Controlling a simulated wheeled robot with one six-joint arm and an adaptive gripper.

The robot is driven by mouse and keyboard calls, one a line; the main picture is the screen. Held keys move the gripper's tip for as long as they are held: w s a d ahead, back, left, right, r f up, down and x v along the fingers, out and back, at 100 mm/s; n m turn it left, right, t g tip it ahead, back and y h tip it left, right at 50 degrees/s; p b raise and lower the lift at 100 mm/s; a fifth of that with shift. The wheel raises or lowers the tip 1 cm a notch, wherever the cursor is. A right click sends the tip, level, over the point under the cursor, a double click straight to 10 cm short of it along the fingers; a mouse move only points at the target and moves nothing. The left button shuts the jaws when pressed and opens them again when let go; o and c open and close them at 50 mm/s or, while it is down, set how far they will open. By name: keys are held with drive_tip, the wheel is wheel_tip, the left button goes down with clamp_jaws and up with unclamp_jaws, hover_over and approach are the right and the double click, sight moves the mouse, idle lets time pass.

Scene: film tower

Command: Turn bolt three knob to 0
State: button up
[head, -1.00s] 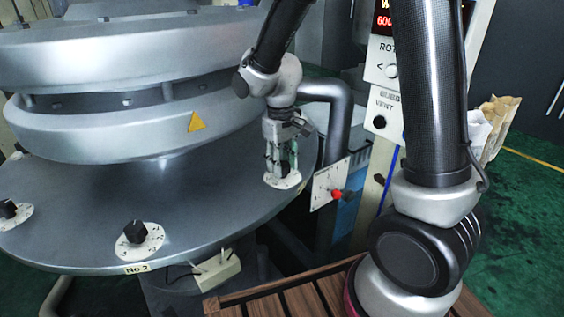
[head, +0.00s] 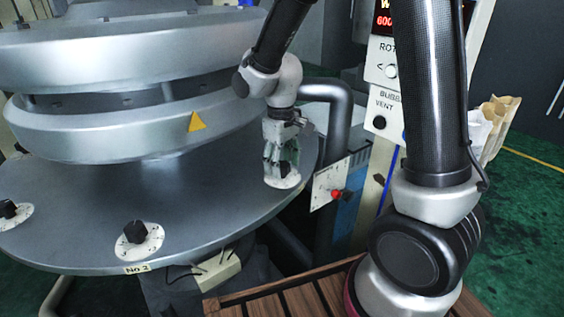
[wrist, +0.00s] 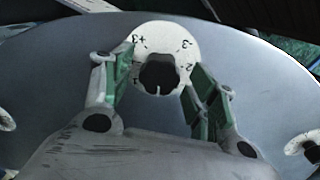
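A black knob (wrist: 160,75) stands on a round white dial (wrist: 165,32) in the wrist view. A pale mark on the knob points toward the bottom of the picture. I can read +3 at upper left of the dial and 3 and 2 at the right; its near edge is hidden. My gripper (wrist: 160,86) is open, with one green-padded finger on each side of the knob and a gap visible on both sides. In the head view my gripper (head: 281,156) is low over the dial (head: 283,182) at the table's right edge.
The grey round table (head: 80,215) carries another knob (head: 135,231), labelled No.2, and one at far left (head: 8,208). A silver drum (head: 110,130) rises behind. A panel with a red knob (head: 337,195) stands close right of my gripper.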

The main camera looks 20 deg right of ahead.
wheel_tip(320, 180, up, 12)
drive_tip(key=shift+a, duration=0.2)
idle(0.4)
drive_tip(key=shift+s, duration=0.1)
drive_tip(key=s+d+r+m+t, duration=0.2)
drive_tip(key=s+d+r+m, duration=0.1)
drive_tip(key=s+d, duration=0.4)
drive_tip(key=s+d+r+m+t, duration=0.2)
drive_tip(key=s+d, duration=0.6)
drive_tip(key=s, duration=0.4)
drive_tip(key=shift+d+r+m, duration=0.15)
drive_tip(key=shift+r+m, duration=0.3)
drive_tip(key=shift+m, duration=0.05)
